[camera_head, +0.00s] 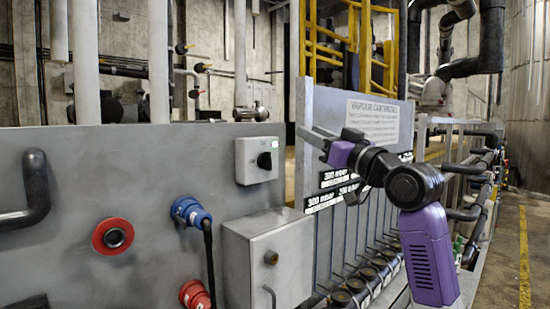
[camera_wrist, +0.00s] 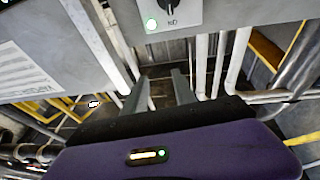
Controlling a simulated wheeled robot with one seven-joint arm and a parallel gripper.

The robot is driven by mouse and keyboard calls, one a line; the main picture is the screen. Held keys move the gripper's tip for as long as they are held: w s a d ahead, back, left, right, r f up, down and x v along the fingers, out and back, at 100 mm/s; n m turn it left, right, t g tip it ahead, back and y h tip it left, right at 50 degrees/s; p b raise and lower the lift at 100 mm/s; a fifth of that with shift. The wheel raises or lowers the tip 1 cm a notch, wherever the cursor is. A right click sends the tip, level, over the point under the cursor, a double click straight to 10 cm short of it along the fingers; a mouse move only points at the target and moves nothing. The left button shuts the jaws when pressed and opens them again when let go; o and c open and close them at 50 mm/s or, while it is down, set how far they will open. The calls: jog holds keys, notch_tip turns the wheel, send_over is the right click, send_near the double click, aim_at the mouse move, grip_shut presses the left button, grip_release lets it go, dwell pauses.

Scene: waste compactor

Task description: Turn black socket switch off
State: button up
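The black switch knob (camera_head: 265,160) sits on a light grey square box (camera_head: 243,173) fixed to the grey panel. A small green light shows at the box's upper right in the head view. In the wrist view the knob (camera_wrist: 173,4) is cut off at the top edge, with the lit green light (camera_wrist: 151,24) on the box (camera_wrist: 160,32) beside it. The knob's exact setting is hard to read. My gripper (camera_head: 318,142) is to the right of the box and apart from it. In the wrist view my gripper (camera_wrist: 161,74) is open, with nothing between its fingers.
Blue (camera_head: 190,211) and red (camera_head: 194,294) plugs and a red ring socket (camera_head: 113,236) are on the panel (camera_head: 60,260). A grey metal box (camera_head: 268,259) juts out below the switch. A signboard (camera_head: 375,120) stands behind my arm. Open floor (camera_head: 520,250) lies at right.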

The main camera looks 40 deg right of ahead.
jog(key=w+a+g+y, duration=0.1)
jog(key=n+g+y, duration=0.1)
jog(key=g, duration=0.2)
send_near(271, 154)
jog(key=w+p, duration=0.1)
jog(key=w, duration=0.3)
jog(key=w+p, duration=0.1)
jog(key=w, duration=0.3)
jog(key=shift+w+f, duration=0.2)
grip_shut()
